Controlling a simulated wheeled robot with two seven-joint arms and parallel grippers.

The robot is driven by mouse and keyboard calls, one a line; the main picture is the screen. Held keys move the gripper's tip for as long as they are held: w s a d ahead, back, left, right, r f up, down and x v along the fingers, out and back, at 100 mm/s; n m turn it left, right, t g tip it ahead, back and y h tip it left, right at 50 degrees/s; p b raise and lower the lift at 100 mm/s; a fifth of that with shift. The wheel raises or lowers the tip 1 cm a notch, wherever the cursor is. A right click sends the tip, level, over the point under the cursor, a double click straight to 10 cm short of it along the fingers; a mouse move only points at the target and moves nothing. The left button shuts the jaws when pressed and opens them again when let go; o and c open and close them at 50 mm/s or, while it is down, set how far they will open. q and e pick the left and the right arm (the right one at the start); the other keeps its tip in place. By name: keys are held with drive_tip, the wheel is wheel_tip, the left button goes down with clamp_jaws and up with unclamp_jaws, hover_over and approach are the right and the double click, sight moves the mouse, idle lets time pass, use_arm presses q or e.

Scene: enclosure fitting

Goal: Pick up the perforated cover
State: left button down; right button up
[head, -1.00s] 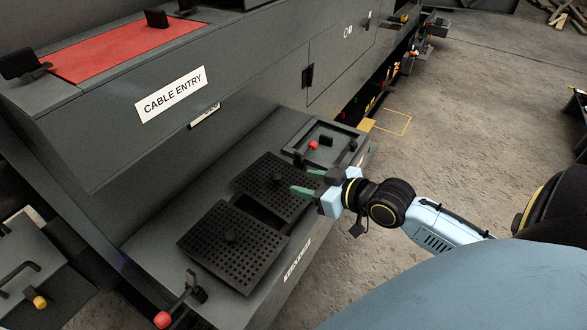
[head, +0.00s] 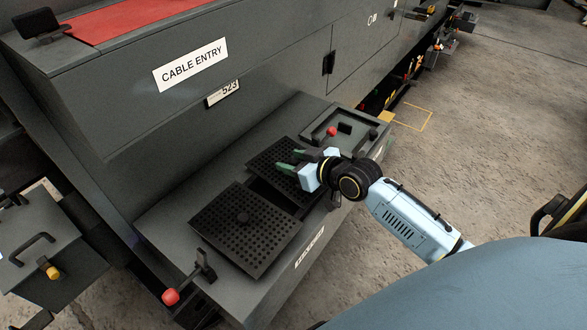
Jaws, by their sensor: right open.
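Two dark perforated covers lie on the grey ledge below the cable entry panel. My left gripper is not in view.
A red-ended latch (head: 171,296) sticks out at the ledge's near end. A recessed tray (head: 362,140) with a red knob (head: 332,131) lies past the farther cover. The cabinet wall with the "CABLE ENTRY" label (head: 190,66) rises behind. Concrete floor on the right is open.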

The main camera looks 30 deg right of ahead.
drive_tip(key=shift+r, duration=0.1)
clamp_jaws()
idle(0.3)
